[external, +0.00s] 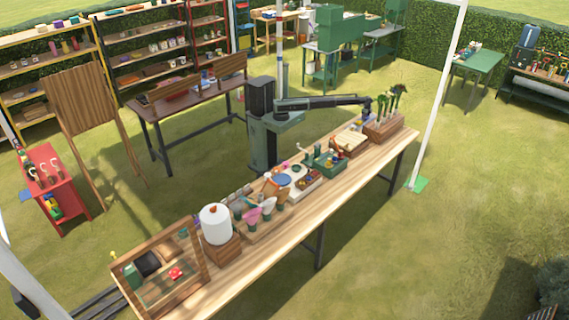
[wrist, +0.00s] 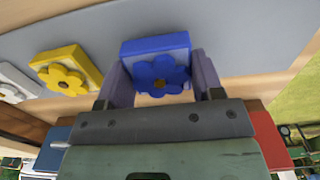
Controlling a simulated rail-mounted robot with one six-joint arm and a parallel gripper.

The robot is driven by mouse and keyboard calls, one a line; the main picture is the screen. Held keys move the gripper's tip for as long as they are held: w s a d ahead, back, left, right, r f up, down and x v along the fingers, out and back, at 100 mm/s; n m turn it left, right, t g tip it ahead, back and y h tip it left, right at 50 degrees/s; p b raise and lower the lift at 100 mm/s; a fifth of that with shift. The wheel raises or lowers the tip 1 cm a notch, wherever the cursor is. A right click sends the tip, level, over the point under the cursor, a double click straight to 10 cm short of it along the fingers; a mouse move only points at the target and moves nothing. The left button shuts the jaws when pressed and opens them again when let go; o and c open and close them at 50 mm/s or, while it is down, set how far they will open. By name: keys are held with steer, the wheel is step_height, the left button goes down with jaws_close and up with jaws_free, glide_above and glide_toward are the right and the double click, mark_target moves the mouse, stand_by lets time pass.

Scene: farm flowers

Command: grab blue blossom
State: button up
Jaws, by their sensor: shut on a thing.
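The blue blossom (wrist: 158,66) is a blue square block with a blue flower and brown centre, in the upper middle of the wrist view. My gripper (wrist: 160,78) has one purplish finger on each side of it and is shut on it. Whether the block is lifted off its support cannot be told. In the external view my arm reaches right over the far end of the long wooden table (external: 345,190). The gripper and blue blossom are too small to make out clearly there.
A yellow flower block (wrist: 66,72) lies just left of the blue one, with a white flower block (wrist: 16,82) further left. A grey surface (wrist: 240,35) lies beyond them. Along the table stand a green crate (external: 328,163), a wooden planter (external: 384,128) and a white cylinder (external: 215,224).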

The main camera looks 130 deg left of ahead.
step_height(320, 180, up, 19)
steer(key=p, duration=1.8)
